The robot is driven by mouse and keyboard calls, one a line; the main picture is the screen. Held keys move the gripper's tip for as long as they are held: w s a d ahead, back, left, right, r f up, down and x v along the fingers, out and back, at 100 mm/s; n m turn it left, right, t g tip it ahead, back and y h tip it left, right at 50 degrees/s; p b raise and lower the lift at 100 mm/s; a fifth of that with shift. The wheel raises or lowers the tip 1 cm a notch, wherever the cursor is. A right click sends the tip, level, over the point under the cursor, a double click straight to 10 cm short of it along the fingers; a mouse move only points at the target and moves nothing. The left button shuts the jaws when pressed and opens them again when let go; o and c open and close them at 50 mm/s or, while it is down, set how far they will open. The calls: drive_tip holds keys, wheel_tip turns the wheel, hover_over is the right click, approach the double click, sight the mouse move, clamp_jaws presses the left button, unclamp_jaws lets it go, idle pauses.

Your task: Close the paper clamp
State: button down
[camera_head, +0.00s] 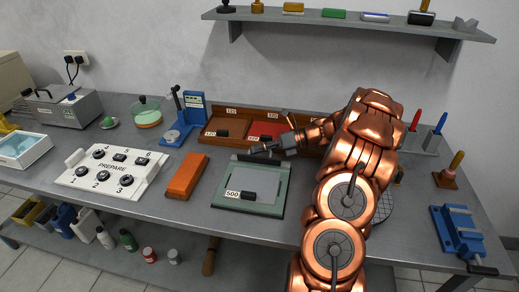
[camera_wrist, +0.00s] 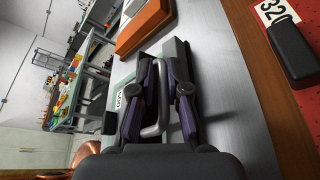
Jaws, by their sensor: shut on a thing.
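The paper clamp is a green-framed board (camera_head: 279,203) with a grey sheet area, lying on the bench near the middle. A dark bar (camera_head: 241,157) runs along its far edge. My gripper (camera_head: 258,150) reaches in from the right over this far edge. In the wrist view my gripper (camera_wrist: 163,72) is shut on a grey looped handle (camera_wrist: 158,129), which shows between its dark fingers. The fingers hide part of the bar and the board there. I cannot tell the clamp bar's exact angle.
A black block with a 500 label (camera_head: 248,195) lies on the board. An orange block (camera_head: 186,177) is just left. A wooden tray (camera_head: 236,112) with red and brown compartments stands behind. A white PREPARE panel (camera_head: 112,168) is farther left. The bench front is clear.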

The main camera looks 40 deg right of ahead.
drive_tip(key=shift+a+f, duration=0.15)
drive_tip(key=shift+s+a+r+n+t+h+b, duration=0.15)
drive_tip(key=shift+s+a+n+h+b, duration=0.15)
drive_tip(key=shift+n, duration=0.3)
drive_tip(key=shift+s+a+r+n+t+h+b, duration=0.15)
drive_tip(key=shift+n+h+b, duration=0.25)
drive_tip(key=shift+n, duration=0.2)
drive_tip(key=shift+s+a+n+t+h+b, duration=0.25)
drive_tip(key=shift+a+n+t+h+b, duration=0.2)
drive_tip(key=shift+n+b, duration=0.5)
drive_tip(key=n+b, duration=0.1)
drive_tip(key=s+a+n+t+h+b, duration=0.1)
drive_tip(key=b, duration=0.1)
drive_tip(key=shift+f+n+h, duration=0.15)
drive_tip(key=shift+n+h, duration=0.1)
drive_tip(key=n+b, duration=0.1)
drive_tip(key=b, duration=0.1)
drive_tip(key=n+t+h+b, duration=0.1)
drive_tip(key=b, duration=0.1)
drive_tip(key=shift+s+a+f, duration=0.2)
drive_tip(key=shift+s+a, duration=0.15)
drive_tip(key=b, duration=0.1)
drive_tip(key=n+t+b, duration=0.1)
drive_tip(key=shift+s+a+n+h+b, duration=0.2)
drive_tip(key=shift+n+h+b, duration=0.1)
drive_tip(key=shift+b, duration=0.1)
drive_tip(key=shift+r, duration=0.1)
